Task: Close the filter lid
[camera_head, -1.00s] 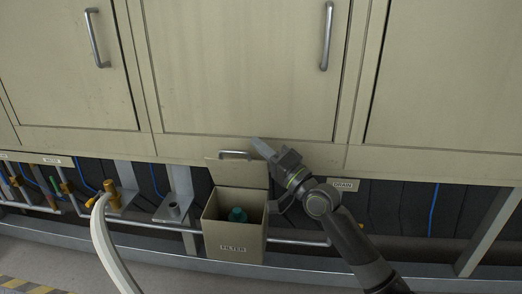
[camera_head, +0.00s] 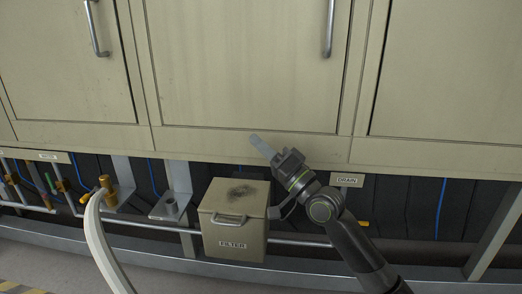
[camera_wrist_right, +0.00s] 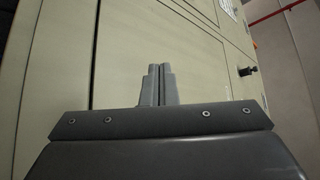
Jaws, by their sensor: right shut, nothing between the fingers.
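The filter box (camera_head: 233,243) is a beige box with a FILTER label on its front, below the cabinets in the head view. Its lid (camera_head: 228,196) lies flat over the top, with a dark smudge on it and a metal handle at its front edge. The inside of the box is hidden. My right gripper (camera_head: 260,145) is above and to the right of the lid, apart from it, in front of the cabinet's lower edge. In the right wrist view its fingers (camera_wrist_right: 158,85) are together with nothing between them. My left gripper does not show.
Large beige cabinet doors (camera_head: 240,65) with metal handles fill the upper part of the view. A pale curved hose (camera_head: 98,245) and brass valve fittings (camera_head: 124,193) stand left of the box. A DRAIN label (camera_head: 346,180) is at right. A horizontal pipe (camera_head: 160,226) runs behind the box.

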